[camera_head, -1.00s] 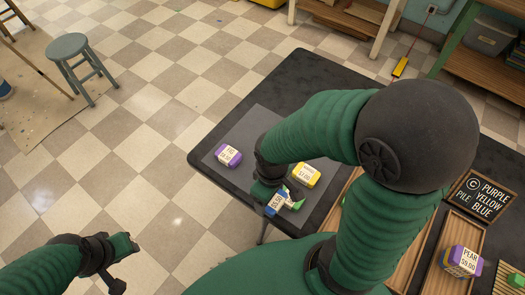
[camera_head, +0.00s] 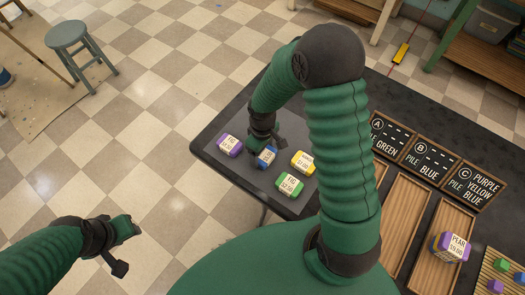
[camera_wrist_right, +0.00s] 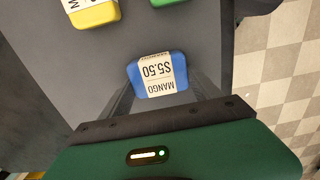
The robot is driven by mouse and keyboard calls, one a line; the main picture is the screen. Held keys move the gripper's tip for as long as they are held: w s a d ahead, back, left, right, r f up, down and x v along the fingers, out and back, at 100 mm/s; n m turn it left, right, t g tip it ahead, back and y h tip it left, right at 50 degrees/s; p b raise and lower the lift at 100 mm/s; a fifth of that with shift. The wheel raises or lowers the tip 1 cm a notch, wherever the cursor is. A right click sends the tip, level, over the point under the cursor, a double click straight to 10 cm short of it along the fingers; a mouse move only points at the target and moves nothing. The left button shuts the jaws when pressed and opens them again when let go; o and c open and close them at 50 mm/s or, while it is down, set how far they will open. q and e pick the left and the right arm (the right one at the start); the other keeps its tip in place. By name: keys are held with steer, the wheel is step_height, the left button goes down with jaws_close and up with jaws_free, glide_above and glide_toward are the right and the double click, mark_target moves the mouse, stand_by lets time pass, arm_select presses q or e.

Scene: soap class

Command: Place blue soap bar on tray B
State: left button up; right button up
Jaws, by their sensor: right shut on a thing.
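The blue soap bar (camera_head: 268,160) with a white label is on or just above the grey mat (camera_head: 235,182), between the purple and yellow bars. My right gripper (camera_head: 262,147) reaches down to it from above. In the right wrist view the blue bar (camera_wrist_right: 142,76) sits between the dark fingers, which are shut on it; its label reads MANGO. Tray B (camera_head: 408,222), a bare wooden tray in front of sign B (camera_head: 430,160), looks empty, its near end partly hidden by my arm. My left gripper (camera_head: 125,238) hangs over the floor at left, its jaw opening unclear.
A purple bar (camera_head: 229,145), a yellow bar (camera_head: 303,162) and a green bar (camera_head: 289,186) lie close around. Tray C (camera_head: 428,262) holds a stacked purple-topped pile (camera_head: 450,246). A slatted rack (camera_head: 488,272) with small blocks stands at right. Sign A (camera_head: 388,136) and sign C (camera_head: 474,186) flank sign B.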

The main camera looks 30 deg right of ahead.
steer(key=o, duration=1.5)
steer(key=shift+f, duration=0.1)
steer(key=shift+c, duration=0.2)
